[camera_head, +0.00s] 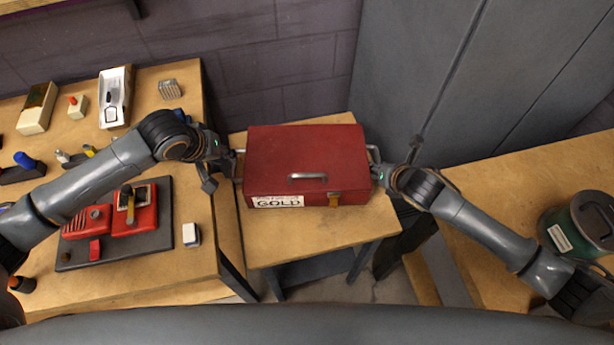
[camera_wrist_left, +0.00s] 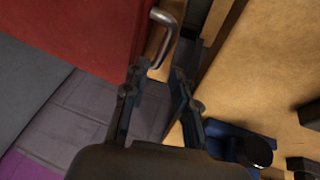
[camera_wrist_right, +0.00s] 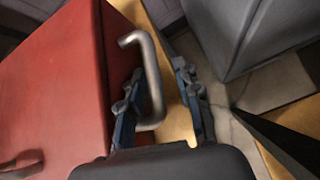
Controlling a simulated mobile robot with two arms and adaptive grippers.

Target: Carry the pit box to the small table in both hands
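The red pit box (camera_head: 306,160), with a top handle and a "GOLD" label, appears to rest on the small table (camera_head: 340,240). It has a metal handle at each side. My left gripper (camera_head: 222,168) is at the box's left handle. In the left wrist view the fingers (camera_wrist_left: 155,85) are apart, with the left handle (camera_wrist_left: 164,35) at the gap between their tips. My right gripper (camera_head: 392,165) is at the right side. In the right wrist view its fingers (camera_wrist_right: 158,85) are apart, with the right handle (camera_wrist_right: 152,75) reaching between them, nearer one finger.
A left workbench (camera_head: 150,285) carries a dark mat with red parts (camera_head: 134,210), boxes and tools. A right bench (camera_head: 520,200) holds a green canister (camera_head: 580,225). A grey cabinet (camera_head: 430,70) stands behind. The small table's front is clear.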

